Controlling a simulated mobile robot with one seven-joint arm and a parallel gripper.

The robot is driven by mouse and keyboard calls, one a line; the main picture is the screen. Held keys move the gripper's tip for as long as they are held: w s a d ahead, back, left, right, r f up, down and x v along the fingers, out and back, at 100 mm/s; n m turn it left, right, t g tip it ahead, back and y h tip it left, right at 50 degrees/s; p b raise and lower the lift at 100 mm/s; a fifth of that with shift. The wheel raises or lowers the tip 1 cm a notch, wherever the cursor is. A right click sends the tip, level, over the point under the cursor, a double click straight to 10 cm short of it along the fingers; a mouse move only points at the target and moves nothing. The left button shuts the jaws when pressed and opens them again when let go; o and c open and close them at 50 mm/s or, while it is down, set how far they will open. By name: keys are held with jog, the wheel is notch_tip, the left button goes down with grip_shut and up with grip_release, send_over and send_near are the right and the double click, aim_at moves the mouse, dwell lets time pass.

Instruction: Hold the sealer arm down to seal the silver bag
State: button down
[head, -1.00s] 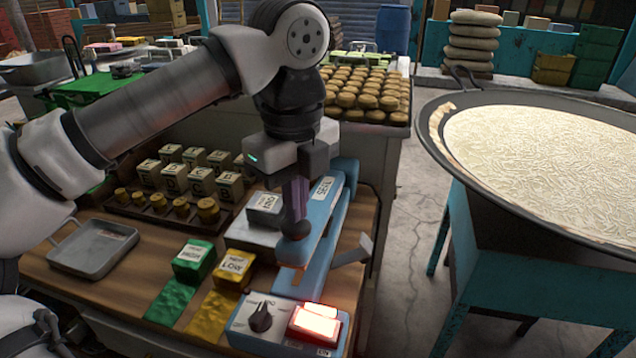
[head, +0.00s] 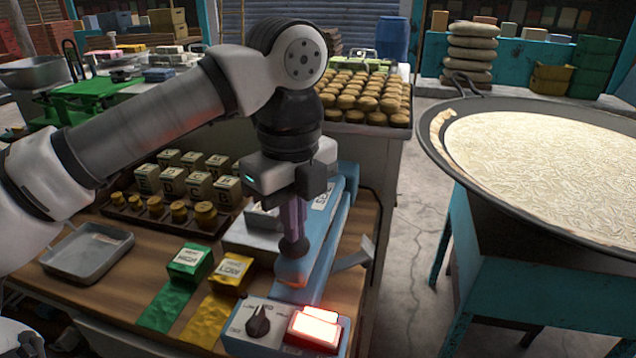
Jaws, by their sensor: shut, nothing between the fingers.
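The sealer (head: 343,215) is a long blue machine on the wooden table, and its blue sealer arm (head: 293,272) runs toward the front. My gripper (head: 294,250) points down with its shut fingers at the top of the sealer arm near its front end. It appears to touch the arm, and nothing is held between the fingers. A silver piece (head: 356,257), perhaps part of the silver bag, sticks out at the sealer's right side. The rest of it is hidden by the sealer.
A control box with a black knob (head: 258,322) and a glowing red light (head: 315,326) stands at the front. Green (head: 190,262) and yellow (head: 231,272) labelled blocks, a grey tray (head: 88,251) and several lettered boxes are to the left. A large pan (head: 470,178) stands right.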

jog(key=shift+s+f+b, duration=0.15)
jog(key=shift+f+b, duration=0.3)
jog(key=shift+f, duration=0.4)
dwell(2.3)
notch_tip(320, 180, up, 15)
jog(key=p, duration=1)
jog(key=shift+p, duration=0.35)
dwell(0.4)
dwell(0.4)
